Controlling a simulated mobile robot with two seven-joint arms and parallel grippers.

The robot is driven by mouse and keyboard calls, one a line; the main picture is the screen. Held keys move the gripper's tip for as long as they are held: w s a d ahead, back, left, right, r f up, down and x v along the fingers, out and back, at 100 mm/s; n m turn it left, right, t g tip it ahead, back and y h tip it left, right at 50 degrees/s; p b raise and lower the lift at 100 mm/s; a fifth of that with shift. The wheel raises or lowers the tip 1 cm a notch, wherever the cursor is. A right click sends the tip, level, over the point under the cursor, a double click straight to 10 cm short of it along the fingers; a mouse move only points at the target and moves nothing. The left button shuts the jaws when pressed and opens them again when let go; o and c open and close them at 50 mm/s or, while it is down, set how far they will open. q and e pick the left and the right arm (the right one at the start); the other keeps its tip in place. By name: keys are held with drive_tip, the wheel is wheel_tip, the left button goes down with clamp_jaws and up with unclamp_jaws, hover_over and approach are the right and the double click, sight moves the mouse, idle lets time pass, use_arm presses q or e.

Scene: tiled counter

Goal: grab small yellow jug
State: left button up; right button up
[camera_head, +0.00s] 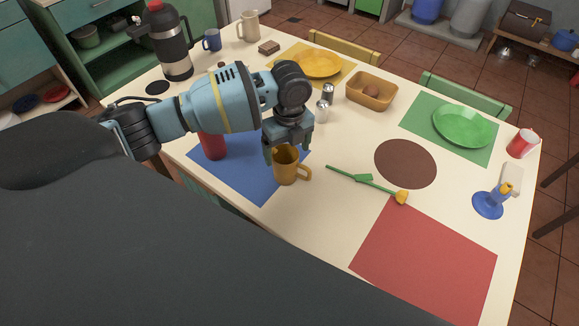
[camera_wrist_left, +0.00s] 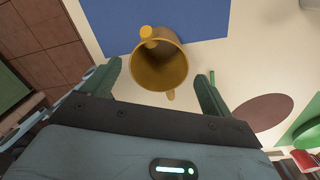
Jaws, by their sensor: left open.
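The small yellow jug (camera_head: 285,168) stands upright at the right edge of the blue mat (camera_head: 247,180), its handle toward the right. In the left wrist view the jug (camera_wrist_left: 160,66) shows its open, empty mouth, with small yellow parts sticking out on opposite sides. My left gripper (camera_head: 288,148) is open and points down at the jug from above. In the left wrist view its two fingers lie to either side of the jug, with visible space between them and it. The gripper hides part of the jug's rim in the head view. My right gripper is not in view.
A red cylinder (camera_head: 213,145) stands on the blue mat, left of the jug. A green-stemmed yellow flower (camera_head: 365,181) lies to the right. Salt and pepper shakers (camera_head: 325,102) and a basket (camera_head: 371,90) stand behind. The red mat (camera_head: 425,262) is bare.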

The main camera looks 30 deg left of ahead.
sight(285, 160)
use_arm(q)
drive_tip(key=shift+s+a+f, duration=0.1)
drive_tip(key=shift+a+f, duration=0.1)
drive_tip(key=shift+f, duration=1.1)
drive_tip(key=shift+a+f, duration=0.15)
drive_tip(key=shift+f, duration=1.1)
drive_tip(key=c, duration=1.1)
